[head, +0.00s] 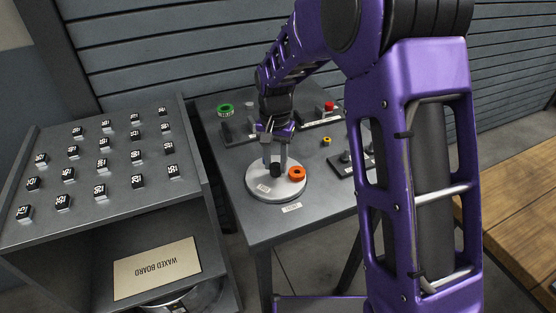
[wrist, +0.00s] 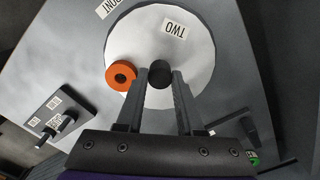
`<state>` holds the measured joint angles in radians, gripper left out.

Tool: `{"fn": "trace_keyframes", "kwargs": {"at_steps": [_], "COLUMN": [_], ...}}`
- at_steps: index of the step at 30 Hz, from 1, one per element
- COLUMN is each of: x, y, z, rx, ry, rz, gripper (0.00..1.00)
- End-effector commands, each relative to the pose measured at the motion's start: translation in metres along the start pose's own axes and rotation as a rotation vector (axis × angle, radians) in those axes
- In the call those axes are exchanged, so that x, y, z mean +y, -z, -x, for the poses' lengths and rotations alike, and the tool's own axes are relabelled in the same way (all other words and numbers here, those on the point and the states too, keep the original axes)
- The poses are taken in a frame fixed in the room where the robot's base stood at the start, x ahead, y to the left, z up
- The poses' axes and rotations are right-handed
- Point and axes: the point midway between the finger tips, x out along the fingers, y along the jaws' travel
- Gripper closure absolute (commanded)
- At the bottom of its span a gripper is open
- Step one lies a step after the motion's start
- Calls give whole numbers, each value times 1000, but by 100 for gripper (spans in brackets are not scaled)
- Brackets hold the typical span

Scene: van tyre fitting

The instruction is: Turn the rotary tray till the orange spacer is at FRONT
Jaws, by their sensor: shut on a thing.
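The rotary tray (head: 255,182) is a pale round disc on the grey table, also in the wrist view (wrist: 195,50). The orange spacer (head: 297,173) is a ring lying near the tray's right edge; it is left of the knob in the wrist view (wrist: 121,75). A black knob (head: 275,171) stands about mid-tray, also in the wrist view (wrist: 160,78). My gripper (head: 275,162) points down, its fingers shut on the knob. A FRONT label (wrist: 107,6) is on the table beyond the tray's edge; the spacer is a part-turn away from it. A TWO label (wrist: 175,28) is on the tray.
A green ring (head: 225,109), a red-topped item (head: 329,106) and dark fixtures (head: 345,164) stand on the table behind and right of the tray. A cabinet (head: 110,205) with several labelled black blocks stands at left. My arm hides the table's right part.

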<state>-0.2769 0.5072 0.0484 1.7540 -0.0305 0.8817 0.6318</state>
Motion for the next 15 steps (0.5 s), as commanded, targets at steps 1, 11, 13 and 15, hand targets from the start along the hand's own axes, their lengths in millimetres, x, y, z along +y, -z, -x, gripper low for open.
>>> {"fn": "trace_keyframes", "kwargs": {"at_steps": [1, 11, 13, 15], "x": [0, -1, -1, -1], "y": [1, 0, 0, 0], "z": [1, 2, 2, 2], "rx": [3, 3, 3, 3], "ry": [1, 2, 2, 2], "rz": [-22, -186, -221, -257], "gripper": [100, 100, 100, 100]}}
